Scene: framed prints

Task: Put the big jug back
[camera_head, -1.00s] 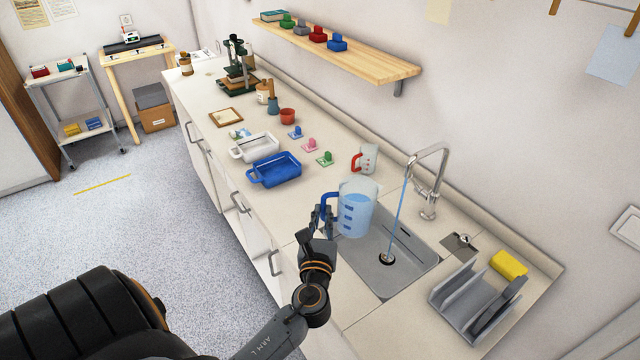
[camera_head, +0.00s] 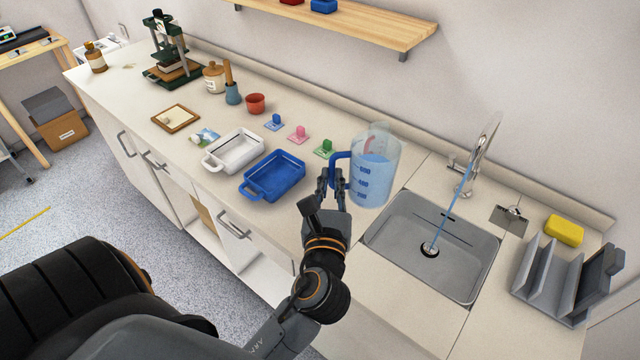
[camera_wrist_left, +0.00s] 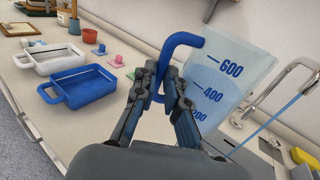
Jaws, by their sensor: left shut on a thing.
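The big jug (camera_head: 375,172) is clear with a blue handle and blue scale marks, and it holds bluish water. My left gripper (camera_head: 333,183) is shut on its blue handle. The jug looks upright, just left of the sink in the head view; I cannot tell whether its base touches the counter. The left wrist view shows the jug (camera_wrist_left: 228,75) with marks 200, 400 and 600, and the gripper fingers (camera_wrist_left: 160,92) around the handle. A smaller jug with a red handle is mostly hidden behind the big jug in the head view. My right gripper is not in view.
Water runs from the tap (camera_head: 478,160) into the sink (camera_head: 405,255). A blue tray (camera_head: 258,190) and a white tray (camera_head: 220,162) stand left of the jug. A grey rack (camera_head: 545,280) and yellow sponge (camera_head: 564,231) are at the right. A wooden shelf (camera_head: 370,22) hangs above.

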